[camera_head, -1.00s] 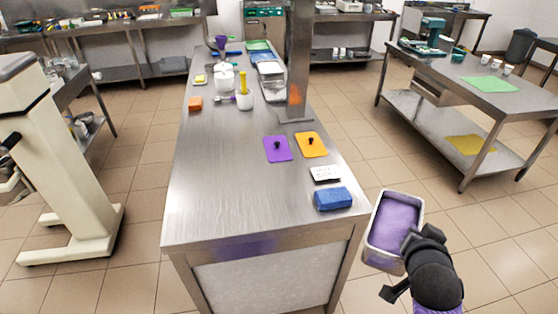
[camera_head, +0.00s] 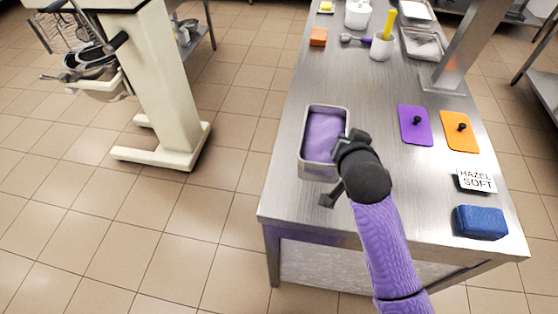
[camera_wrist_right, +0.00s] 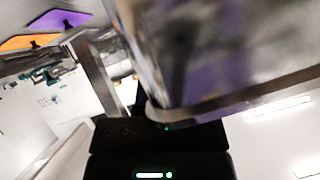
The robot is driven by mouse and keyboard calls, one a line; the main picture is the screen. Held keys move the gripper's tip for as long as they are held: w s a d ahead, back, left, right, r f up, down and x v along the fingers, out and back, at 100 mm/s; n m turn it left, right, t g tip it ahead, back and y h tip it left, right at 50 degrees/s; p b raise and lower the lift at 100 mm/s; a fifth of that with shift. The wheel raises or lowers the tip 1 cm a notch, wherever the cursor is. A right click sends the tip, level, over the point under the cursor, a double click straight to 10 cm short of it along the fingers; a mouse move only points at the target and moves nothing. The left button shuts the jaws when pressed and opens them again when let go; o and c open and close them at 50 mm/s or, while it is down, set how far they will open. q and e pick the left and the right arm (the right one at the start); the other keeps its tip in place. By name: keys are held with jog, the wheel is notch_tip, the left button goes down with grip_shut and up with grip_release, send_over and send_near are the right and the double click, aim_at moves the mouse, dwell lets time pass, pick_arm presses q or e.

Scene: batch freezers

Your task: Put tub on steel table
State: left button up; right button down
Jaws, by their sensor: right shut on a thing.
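The tub (camera_head: 323,137) is a rectangular steel container with purple contents. In the head view it is over the left front part of the steel table (camera_head: 376,185); I cannot tell whether it touches the top. My right gripper (camera_head: 341,160) is shut on the tub's right side near its front corner. In the right wrist view the tub's steel wall (camera_wrist_right: 200,60) fills the upper middle, blurred and close. My left gripper is not in view.
A purple lid (camera_head: 415,126), an orange lid (camera_head: 459,131), a "HAZEL SOFT" label (camera_head: 477,181) and a blue sponge (camera_head: 480,222) lie on the right. An orange block (camera_head: 318,37) and a white cup (camera_head: 381,47) stand farther back. A steel post (camera_head: 470,45) rises at the back right.

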jog(key=f+b, duration=0.1)
jog(key=f, duration=0.2)
jog(key=f+b, duration=0.1)
jog(key=f, duration=0.2)
jog(key=f+b, duration=0.2)
jog(key=f, duration=0.2)
jog(key=shift+w+a+f, duration=0.1)
jog(key=shift+w+a, duration=0.05)
jog(key=shift+a, duration=0.1)
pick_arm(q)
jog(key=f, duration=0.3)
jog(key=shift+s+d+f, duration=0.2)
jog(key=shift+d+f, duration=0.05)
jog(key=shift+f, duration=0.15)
pick_arm(e)
jog(key=c, duration=1.2)
grip_release()
jog(key=o, duration=0.5)
jog(key=shift+c, duration=0.2)
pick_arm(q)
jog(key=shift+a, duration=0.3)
pick_arm(e)
jog(key=shift+r, duration=0.25)
pick_arm(q)
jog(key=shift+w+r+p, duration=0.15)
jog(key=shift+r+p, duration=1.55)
jog(key=shift+p, duration=0.1)
pick_arm(e)
jog(key=v, duration=1.2)
jog(key=shift+f, duration=0.2)
